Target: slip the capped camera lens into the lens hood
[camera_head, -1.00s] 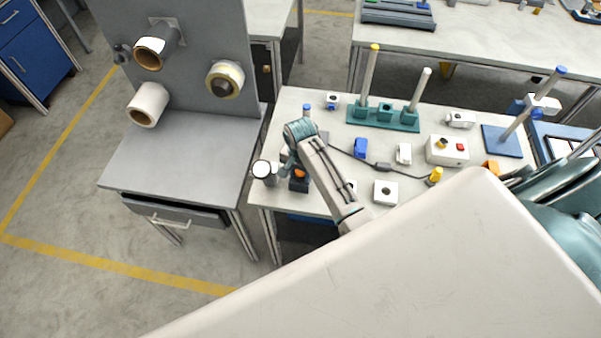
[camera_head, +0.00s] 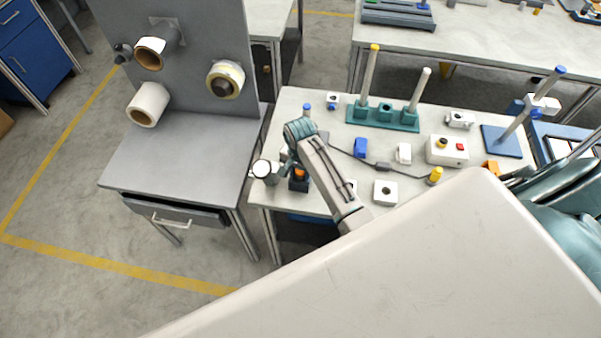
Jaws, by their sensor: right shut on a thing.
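A short grey cylinder with a pale round top and dark rim (camera_head: 262,169), which looks like the capped camera lens, is at the left edge of the middle workbench. My right gripper (camera_head: 282,170) is shut on it from the right side. The arm and wrist hide part of the grip. I cannot pick out the lens hood for certain. My left gripper is not in view.
A dark blue block with an orange part (camera_head: 299,174) stands just right of my gripper. The bench also holds a teal stand with posts (camera_head: 383,117), a white square block (camera_head: 385,191) and a control box (camera_head: 447,150). The grey table (camera_head: 180,155) at left is clear on top.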

